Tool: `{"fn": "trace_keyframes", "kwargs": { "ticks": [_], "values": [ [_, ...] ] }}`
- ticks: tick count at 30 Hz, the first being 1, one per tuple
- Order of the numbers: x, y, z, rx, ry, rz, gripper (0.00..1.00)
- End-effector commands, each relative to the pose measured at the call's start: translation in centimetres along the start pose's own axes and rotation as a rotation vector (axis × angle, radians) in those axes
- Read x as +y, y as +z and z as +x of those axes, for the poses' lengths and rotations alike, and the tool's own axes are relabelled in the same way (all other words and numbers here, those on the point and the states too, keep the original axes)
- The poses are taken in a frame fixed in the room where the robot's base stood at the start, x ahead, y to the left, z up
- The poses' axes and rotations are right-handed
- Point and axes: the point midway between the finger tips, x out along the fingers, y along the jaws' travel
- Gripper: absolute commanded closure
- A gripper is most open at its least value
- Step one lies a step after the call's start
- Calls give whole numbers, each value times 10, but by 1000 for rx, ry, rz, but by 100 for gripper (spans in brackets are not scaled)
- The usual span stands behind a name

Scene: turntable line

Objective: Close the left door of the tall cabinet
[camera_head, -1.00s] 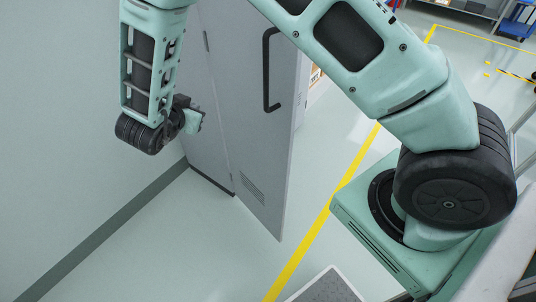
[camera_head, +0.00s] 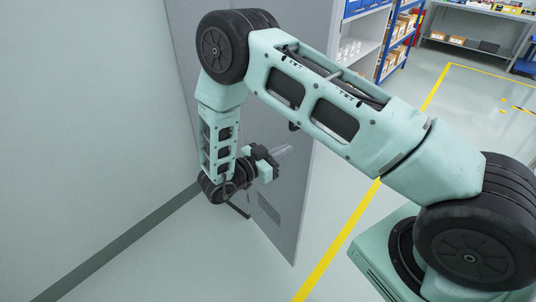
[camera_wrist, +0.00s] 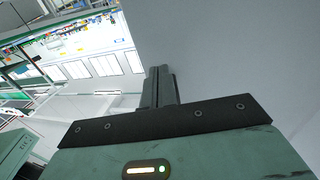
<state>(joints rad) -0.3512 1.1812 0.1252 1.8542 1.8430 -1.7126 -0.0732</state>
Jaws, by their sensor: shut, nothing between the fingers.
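The tall cabinet's grey door (camera_head: 300,207) stands open, swung out from the wall side, with a vent grille low on its face. Its black handle (camera_head: 293,126) is mostly hidden behind my arm, with only a small dark end showing. My gripper (camera_head: 287,151) is shut and empty, in front of the door's handle-side face and below the handle. Whether it touches the door cannot be told. In the wrist view my shut fingers (camera_wrist: 160,88) point along a plain grey surface that looks like the door (camera_wrist: 230,50). The cabinet body (camera_head: 184,60) is partly hidden by my arm.
A plain wall (camera_head: 90,120) with a dark skirting strip is close on the left. Beyond the door stand blue shelves (camera_head: 400,35) with boxes and a workbench (camera_head: 480,12). A yellow floor line (camera_head: 340,240) runs past the door's free edge. The floor in front is clear.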

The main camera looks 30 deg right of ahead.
Motion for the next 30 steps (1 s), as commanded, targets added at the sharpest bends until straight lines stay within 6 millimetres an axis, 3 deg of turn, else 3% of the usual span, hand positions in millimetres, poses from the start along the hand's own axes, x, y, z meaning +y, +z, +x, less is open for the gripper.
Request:
{"fn": "trace_keyframes", "kwargs": {
  "ticks": [3,9,25,30],
  "values": [
    [1,-3,22,1,3,-1,100],
    [0,-1,44,0,1,-1,100],
    [0,0,52,0,-4,0,100],
    [2,0,64,1,-35,-1,100]
  ]
}}
